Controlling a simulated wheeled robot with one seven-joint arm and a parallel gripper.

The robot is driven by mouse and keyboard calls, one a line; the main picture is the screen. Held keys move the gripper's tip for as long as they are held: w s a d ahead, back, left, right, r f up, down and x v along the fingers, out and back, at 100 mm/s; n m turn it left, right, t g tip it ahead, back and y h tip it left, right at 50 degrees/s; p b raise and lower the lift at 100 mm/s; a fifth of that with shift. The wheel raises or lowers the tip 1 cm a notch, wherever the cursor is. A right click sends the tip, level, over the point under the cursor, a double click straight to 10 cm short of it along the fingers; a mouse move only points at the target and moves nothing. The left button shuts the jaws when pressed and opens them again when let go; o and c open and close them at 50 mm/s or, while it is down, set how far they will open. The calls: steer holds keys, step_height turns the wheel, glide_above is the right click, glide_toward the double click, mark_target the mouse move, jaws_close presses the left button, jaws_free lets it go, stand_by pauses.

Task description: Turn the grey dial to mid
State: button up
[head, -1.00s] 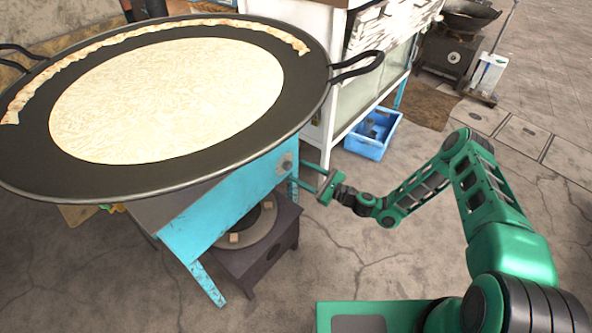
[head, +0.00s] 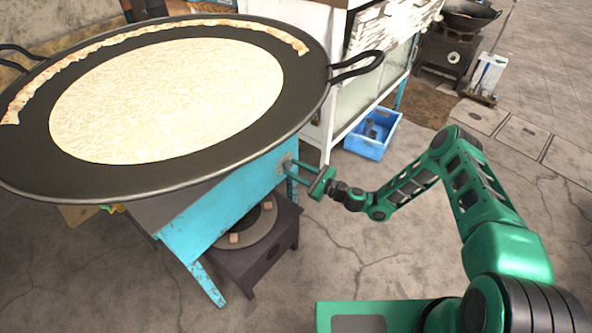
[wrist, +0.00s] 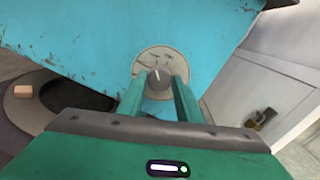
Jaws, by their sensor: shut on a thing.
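The grey dial (wrist: 160,78) sits on a round pale plate with dark markings on the blue stand (wrist: 90,50) in the wrist view. My gripper (wrist: 159,90) reaches to it, with one green finger on each side of the knob, shut on it. The exact dial setting is too small to read. In the head view my gripper (head: 293,171) is at the right end of the blue stand (head: 225,205), under the pan's rim. There the dial is mostly hidden by the fingers.
A blue crate (head: 368,145) and a white cabinet (head: 345,100) stand behind my gripper. The floor at the front is clear.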

steer(key=shift+w+a, duration=0.1)
steer(key=shift+w, duration=0.05)
steer(key=n, duration=0.2)
steer(key=shift+a+n, duration=0.1)
steer(key=shift+n, duration=0.3)
steer(key=n, duration=0.4)
steer(key=shift+a+r+n+h, duration=0.1)
steer(key=shift+a+n+h, duration=0.05)
steer(key=shift+n+h, duration=0.15)
steer(key=shift+s, duration=0.2)
steer(key=o, duration=1)
steer(key=shift+o, duration=0.2)
